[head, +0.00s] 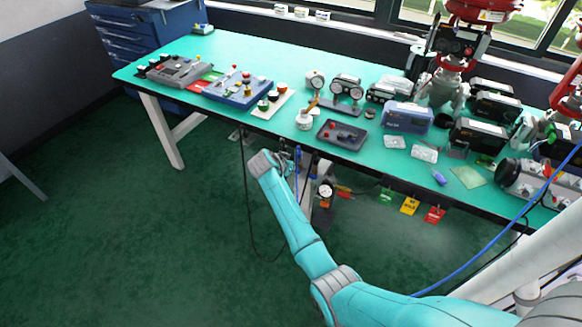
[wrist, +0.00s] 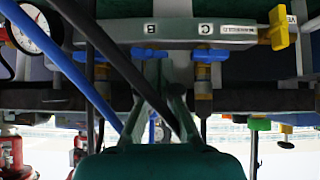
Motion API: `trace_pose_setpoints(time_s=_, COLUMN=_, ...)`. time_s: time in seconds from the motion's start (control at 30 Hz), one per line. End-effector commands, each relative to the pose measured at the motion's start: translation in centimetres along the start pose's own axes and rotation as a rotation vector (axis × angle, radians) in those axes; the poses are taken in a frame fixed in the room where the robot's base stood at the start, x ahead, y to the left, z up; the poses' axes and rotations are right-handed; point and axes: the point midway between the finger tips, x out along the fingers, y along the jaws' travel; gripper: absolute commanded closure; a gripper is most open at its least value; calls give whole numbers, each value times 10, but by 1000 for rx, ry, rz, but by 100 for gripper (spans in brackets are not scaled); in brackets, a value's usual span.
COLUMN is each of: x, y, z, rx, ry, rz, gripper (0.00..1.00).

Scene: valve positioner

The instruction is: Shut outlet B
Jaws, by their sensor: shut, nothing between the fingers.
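In the wrist view, a grey manifold (wrist: 185,30) crosses the top, with upside-down labels B and C. A blue handle (wrist: 141,53) lies crosswise in the picture at the label B. A similar blue handle (wrist: 212,56) lies crosswise at the label C. My gripper (wrist: 156,72) is shut and empty, its fingertips right at the B handle and partly hiding it. I cannot tell whether they touch. In the head view, my gripper (head: 284,152) is at the bench's front edge; the outlets there are too small to tell apart.
A yellow handle (wrist: 278,28) stands upright in the picture at the manifold's right end. The green bench (head: 240,50) is crowded with instruments. The floor (head: 130,240) to the left is clear.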

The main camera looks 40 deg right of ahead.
Motion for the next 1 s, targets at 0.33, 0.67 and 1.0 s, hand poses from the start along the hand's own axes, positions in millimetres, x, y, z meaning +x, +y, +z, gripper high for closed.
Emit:
trace_pose_setpoints(time_s=0.33, x=0, y=0, z=0, rx=0, ry=0, rz=0, gripper=100)
trace_pose_setpoints(time_s=0.67, x=-2, y=0, z=-2, rx=0, ry=0, rz=0, gripper=100)
trace_pose_setpoints(time_s=1.0, x=-11, y=0, z=-11, rx=0, ry=0, rz=-1, gripper=100)
